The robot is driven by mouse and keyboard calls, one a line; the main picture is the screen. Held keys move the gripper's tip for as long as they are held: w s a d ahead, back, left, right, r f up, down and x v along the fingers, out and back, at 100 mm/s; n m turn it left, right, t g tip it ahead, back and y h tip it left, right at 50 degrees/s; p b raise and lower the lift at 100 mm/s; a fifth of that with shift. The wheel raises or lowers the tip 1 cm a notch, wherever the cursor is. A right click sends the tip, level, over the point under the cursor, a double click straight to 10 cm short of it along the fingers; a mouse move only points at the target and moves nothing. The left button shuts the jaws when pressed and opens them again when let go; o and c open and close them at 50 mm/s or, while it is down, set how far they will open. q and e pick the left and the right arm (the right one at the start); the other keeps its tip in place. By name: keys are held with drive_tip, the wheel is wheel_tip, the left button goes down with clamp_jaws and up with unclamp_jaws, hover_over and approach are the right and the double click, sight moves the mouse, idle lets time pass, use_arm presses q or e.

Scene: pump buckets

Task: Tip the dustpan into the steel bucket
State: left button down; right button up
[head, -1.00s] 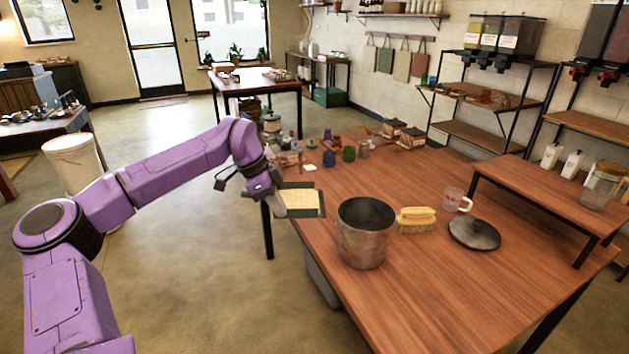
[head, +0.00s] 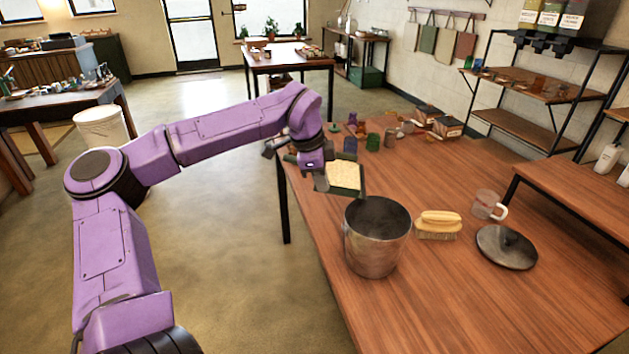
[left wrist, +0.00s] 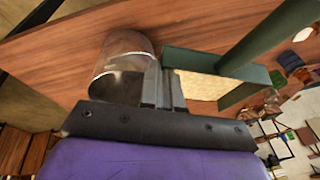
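The steel bucket (head: 372,255) stands upright on the wooden table, and its dark open mouth faces up. The dustpan (head: 346,190) is green and carries a layer of pale yellow grains. It is just behind and left of the bucket's rim, roughly level as far as I can tell. My left gripper (head: 322,178) is shut on the dustpan's left side; the exact grip is partly hidden. In the left wrist view, the closed fingers (left wrist: 165,88) sit between the bucket (left wrist: 122,55) and the dustpan (left wrist: 200,88). My right gripper is not in view.
A wooden brush (head: 438,225) lies right of the bucket, with a glass mug (head: 488,204) and a dark round lid (head: 506,247) beyond it. Several small jars (head: 373,142) stand at the table's far end. The table's front right is clear.

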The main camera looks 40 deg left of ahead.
use_arm(q)
drive_tip(key=d+m+t+y+b, duration=0.1)
drive_tip(key=d+t+y+b, duration=0.1)
drive_tip(key=d+y+b, duration=0.2)
drive_tip(key=s+d+m+t+y+b, duration=0.1)
drive_tip(key=d+y+b, duration=0.3)
drive_tip(key=y+b, duration=0.3)
drive_tip(key=s+d+m+t+y+b, duration=0.1)
drive_tip(key=d+m+t+y+b, duration=0.1)
drive_tip(key=d+y+b, duration=0.3)
drive_tip(key=shift+r+t+y+b, duration=0.15)
drive_tip(key=shift+y+b, duration=0.1)
drive_tip(key=shift+y, duration=0.55)
drive_tip(key=shift+r+t+y+b, duration=0.15)
drive_tip(key=shift+y+b, duration=0.05)
drive_tip(key=shift+y, duration=0.6)
drive_tip(key=shift+d+r+b, duration=0.15)
drive_tip(key=shift+d+b, duration=0.05)
drive_tip(key=shift+b, duration=0.35)
